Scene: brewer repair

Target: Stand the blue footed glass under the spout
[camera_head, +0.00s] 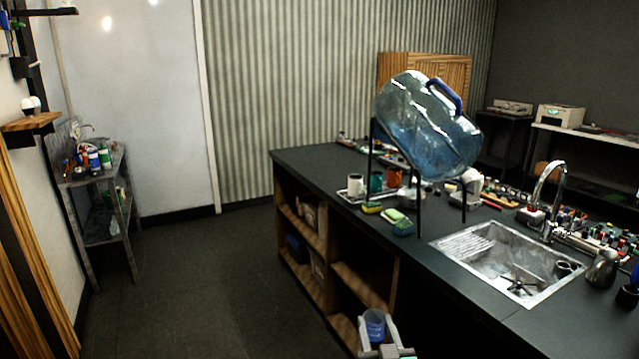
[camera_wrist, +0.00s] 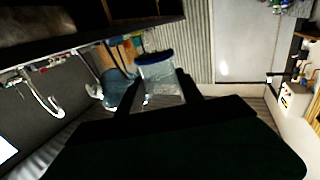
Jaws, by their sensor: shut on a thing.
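The blue footed glass (camera_head: 374,324) is in my gripper (camera_head: 385,349) at the bottom of the head view, in front of the counter's open shelves. In the wrist view the clear glass (camera_wrist: 160,82) with its blue rim is between my two dark fingers (camera_wrist: 162,92). Its foot cannot be made out. A big blue water bottle (camera_head: 425,125) lies tilted in a dark stand (camera_head: 370,160) on the counter, far from my gripper. It also shows in the wrist view (camera_wrist: 118,90). I cannot clearly make out a spout on it.
The dark counter (camera_head: 310,170) holds a tray with cups (camera_head: 355,185), sponges (camera_head: 393,214) near the front edge, and a sink (camera_head: 480,265) with a tall faucet (camera_head: 552,185). Several small items crowd behind. The floor (camera_head: 200,280) to the left is clear.

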